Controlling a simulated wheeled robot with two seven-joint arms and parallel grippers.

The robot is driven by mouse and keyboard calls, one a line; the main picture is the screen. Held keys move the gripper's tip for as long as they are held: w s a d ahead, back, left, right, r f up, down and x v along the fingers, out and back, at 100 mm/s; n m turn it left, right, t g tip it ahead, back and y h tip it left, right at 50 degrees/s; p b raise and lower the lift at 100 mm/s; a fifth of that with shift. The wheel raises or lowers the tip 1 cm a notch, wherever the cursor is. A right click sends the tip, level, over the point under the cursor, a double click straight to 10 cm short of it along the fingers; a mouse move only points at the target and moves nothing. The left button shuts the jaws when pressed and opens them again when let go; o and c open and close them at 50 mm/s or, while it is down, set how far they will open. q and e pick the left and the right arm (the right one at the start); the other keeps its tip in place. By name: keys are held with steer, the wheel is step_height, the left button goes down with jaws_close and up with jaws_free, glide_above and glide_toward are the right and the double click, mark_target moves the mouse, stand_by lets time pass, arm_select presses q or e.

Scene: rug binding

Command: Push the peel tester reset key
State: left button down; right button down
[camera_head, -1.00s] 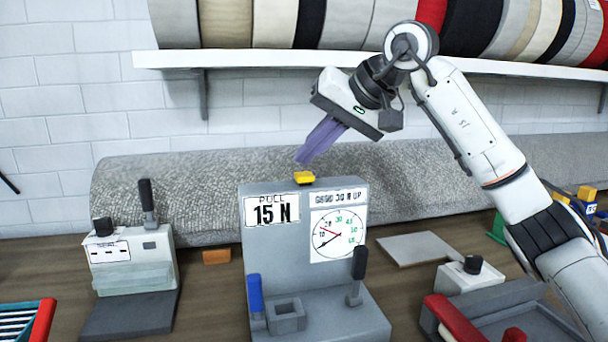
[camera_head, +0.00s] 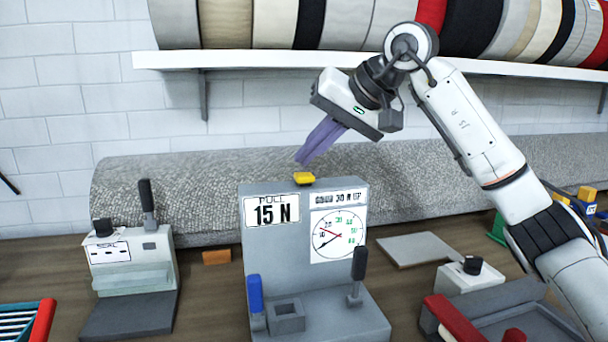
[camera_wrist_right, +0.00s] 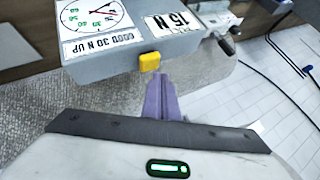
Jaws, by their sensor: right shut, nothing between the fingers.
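The peel tester (camera_head: 275,195) is a grey machine with a "PULL 15 N" panel and a round dial (camera_head: 338,235) with a red needle. A yellow key (camera_head: 304,178) sits on its top edge. It also shows in the right wrist view (camera_wrist_right: 149,62), just beyond the purple fingers. My right gripper (camera_head: 301,160) is shut and empty, its purple fingers pointing down and left. The tips are a little above the yellow key, seemingly apart from it. In the right wrist view the gripper (camera_wrist_right: 160,82) points at the key. My left gripper is not in view.
A sealing machine (camera_head: 133,255) stands at left. A grey rolled rug (camera_head: 200,165) lies behind the tester, under a shelf (camera_head: 240,58) of tape rolls. A flat grey plate (camera_head: 415,249) and a red-handled device (camera_head: 455,318) are at right. An orange block (camera_head: 216,257) lies between the machines.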

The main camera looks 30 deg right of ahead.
mark_target(309, 176)
steer(key=shift+f, duration=0.2)
stand_by(0.4)
steer(key=shift+f, duration=0.25)
steer(key=shift+f, duration=0.55)
stand_by(0.6)
steer(key=shift+r, duration=0.1)
steer(key=shift+r+p, duration=0.9)
step_height(309, 176, up, 5)
steer(key=p, duration=0.5)
steer(key=shift+f, duration=0.1)
stand_by(0.6)
